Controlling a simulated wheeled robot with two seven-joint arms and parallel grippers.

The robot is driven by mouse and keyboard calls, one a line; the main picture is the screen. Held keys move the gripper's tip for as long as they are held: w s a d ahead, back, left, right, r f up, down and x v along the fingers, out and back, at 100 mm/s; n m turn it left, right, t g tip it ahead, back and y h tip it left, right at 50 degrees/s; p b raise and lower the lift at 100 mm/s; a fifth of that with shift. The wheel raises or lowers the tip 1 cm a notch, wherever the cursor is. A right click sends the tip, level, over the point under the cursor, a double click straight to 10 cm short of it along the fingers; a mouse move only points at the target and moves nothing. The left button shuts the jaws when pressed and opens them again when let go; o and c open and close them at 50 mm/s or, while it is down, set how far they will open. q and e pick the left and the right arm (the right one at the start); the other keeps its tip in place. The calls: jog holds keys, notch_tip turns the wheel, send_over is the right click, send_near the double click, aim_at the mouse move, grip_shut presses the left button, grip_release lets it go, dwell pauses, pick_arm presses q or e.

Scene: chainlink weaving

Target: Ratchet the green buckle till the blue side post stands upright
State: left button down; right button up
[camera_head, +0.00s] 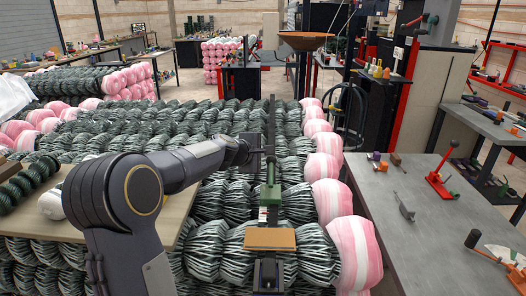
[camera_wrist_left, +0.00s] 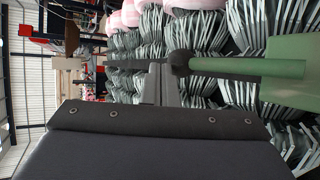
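The green buckle (camera_head: 270,195) stands on a dark strap or rail that runs away over the wire-mesh rolls; it also shows at the right of the left wrist view (camera_wrist_left: 285,68), with a green rod ending in a dark knob (camera_wrist_left: 181,62). My left gripper (camera_head: 254,152) is just beyond the buckle, beside the dark rail. In the left wrist view a dark bolted plate of my gripper fills the bottom; the gap between the fingers cannot be made out. I cannot pick out a blue side post. My right gripper is not in view.
Mesh rolls with pink-and-white ends (camera_head: 352,245) lie stacked beneath the rail. A tan block (camera_head: 270,238) sits on the rail nearer me. A wooden board (camera_head: 30,222) lies at left. A grey table (camera_head: 425,215) with tools, including a red clamp (camera_head: 440,178), is at right.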

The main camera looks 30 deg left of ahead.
pick_arm(q)
jog(key=shift+a, duration=0.1)
dwell(0.5)
jog(key=s+a+r+p, duration=0.3)
jog(key=s+r, duration=0.4)
jog(key=r, duration=0.4)
jog(key=shift+s+p, duration=0.25)
jog(key=shift+p, duration=0.2)
jog(key=shift+r, duration=0.1)
